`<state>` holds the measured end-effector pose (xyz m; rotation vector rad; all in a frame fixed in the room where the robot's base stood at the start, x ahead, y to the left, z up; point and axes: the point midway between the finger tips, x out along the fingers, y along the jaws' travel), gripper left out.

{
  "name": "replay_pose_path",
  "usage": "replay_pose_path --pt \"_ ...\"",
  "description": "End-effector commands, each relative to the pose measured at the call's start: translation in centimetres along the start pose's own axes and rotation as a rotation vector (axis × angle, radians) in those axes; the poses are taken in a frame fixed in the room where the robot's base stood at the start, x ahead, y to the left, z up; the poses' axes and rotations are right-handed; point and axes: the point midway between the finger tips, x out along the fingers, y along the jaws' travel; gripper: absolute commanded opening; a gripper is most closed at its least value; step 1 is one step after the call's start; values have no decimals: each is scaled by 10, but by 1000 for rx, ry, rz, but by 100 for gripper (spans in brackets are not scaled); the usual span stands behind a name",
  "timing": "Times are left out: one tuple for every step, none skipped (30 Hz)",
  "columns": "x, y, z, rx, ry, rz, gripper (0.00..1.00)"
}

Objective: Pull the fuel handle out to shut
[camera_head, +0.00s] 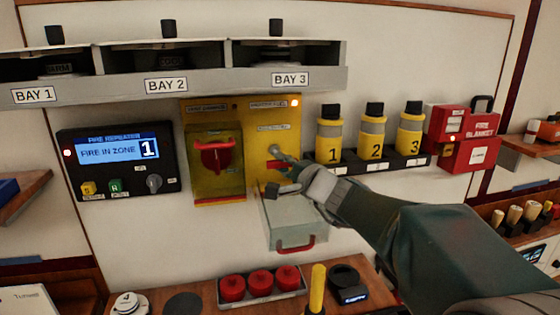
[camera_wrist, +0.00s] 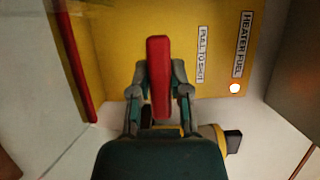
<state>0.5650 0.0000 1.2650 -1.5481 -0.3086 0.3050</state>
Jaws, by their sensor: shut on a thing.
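The fuel handle is a red bar (camera_wrist: 158,76) on a yellow panel (camera_wrist: 113,28) with labels reading "HEATER FUEL" and "PULL TO SHUT". My gripper (camera_wrist: 160,92) has one finger on each side of the bar and is shut on it. In the head view, my gripper (camera_head: 278,170) reaches the right half of the yellow panel (camera_head: 283,125) from the lower right. Only a small red piece of the handle (camera_head: 272,165) shows between the fingers there. How far the handle stands out from the panel cannot be told.
A clear-covered box with a red handle (camera_head: 215,156) sits left of my gripper. A lit amber lamp (camera_head: 295,103) is above. Yellow numbered cylinders (camera_head: 330,135) stand at right. A fire repeater (camera_head: 118,160) is at left.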

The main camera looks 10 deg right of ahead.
Motion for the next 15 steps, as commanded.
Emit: replay_pose_path --pt "-1 5 1 1 -2 10 0" --pt "-1 5 1 1 -3 10 0" --pt "-2 5 1 1 -3 10 0" --pt "-2 5 2 1 -3 11 0" --pt "-2 5 2 1 -3 11 0" --pt "-2 5 2 1 -3 11 0" --pt "-2 5 2 0 -3 11 0" --pt "-2 5 2 0 -3 11 33" --pt "-2 5 2 0 -3 11 51" --pt "-2 5 2 0 -3 11 60" --pt "-2 5 2 0 -3 10 60" --pt "-1 5 1 0 -3 9 60" --pt "-1 4 1 0 -3 9 60" --pt "-1 4 1 0 -3 9 60" --pt "-1 4 1 0 -3 8 60"
